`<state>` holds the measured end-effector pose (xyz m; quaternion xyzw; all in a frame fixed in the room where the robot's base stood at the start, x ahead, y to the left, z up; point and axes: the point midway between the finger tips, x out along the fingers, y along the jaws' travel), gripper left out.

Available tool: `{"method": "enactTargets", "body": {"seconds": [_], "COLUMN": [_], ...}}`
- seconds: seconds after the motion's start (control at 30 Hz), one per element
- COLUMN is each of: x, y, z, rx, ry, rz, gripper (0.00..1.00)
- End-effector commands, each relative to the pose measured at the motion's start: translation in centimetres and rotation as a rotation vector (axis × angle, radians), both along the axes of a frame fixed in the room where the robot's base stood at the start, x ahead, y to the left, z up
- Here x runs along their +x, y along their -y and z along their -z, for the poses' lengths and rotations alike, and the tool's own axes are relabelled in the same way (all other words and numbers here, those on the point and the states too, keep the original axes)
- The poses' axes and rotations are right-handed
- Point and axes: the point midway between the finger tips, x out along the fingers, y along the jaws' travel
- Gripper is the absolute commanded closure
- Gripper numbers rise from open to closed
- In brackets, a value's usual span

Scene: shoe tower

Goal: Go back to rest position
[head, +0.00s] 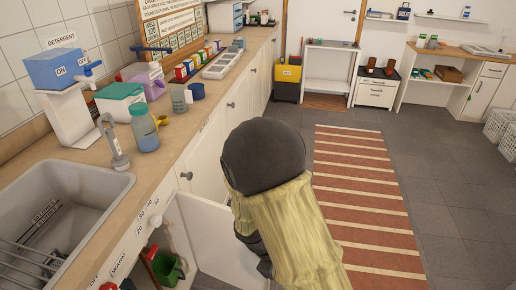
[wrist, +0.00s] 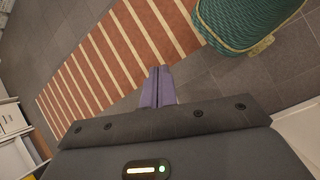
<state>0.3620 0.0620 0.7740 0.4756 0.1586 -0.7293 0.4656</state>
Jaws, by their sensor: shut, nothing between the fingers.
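My gripper (wrist: 158,88) shows in the wrist view with its two purple fingers together and nothing between them. It is over the floor, pointing toward a red-brown striped rug (wrist: 110,62). In the head view my arm, with a dark rounded joint and a yellow sleeve, stands in front of the counter. The gripper itself is hidden in that view.
A counter (head: 163,142) with a sink (head: 60,195) runs along the left. A white cabinet door (head: 215,240) stands open below it, close to my arm. The striped rug (head: 358,195) and grey floor (head: 435,180) are clear. A green ribbed object (wrist: 245,22) is near the gripper.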

Motion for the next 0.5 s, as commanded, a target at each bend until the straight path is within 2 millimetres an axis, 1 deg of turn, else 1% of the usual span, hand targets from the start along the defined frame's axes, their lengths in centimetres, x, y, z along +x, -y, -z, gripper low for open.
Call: {"method": "enactTargets", "body": {"seconds": [0.03,0.3,0.5], "x": [-0.2,-0.9,-1.1], "y": [0.6,2.7,4.2], "z": [-1.0,-5.6,-8.5], "rx": [0.061,0.336,0.461], "ry": [0.034,0.247,0.401], "rz": [0.080,0.468,0.675], "gripper": [1.00,1.00,1.00]}}
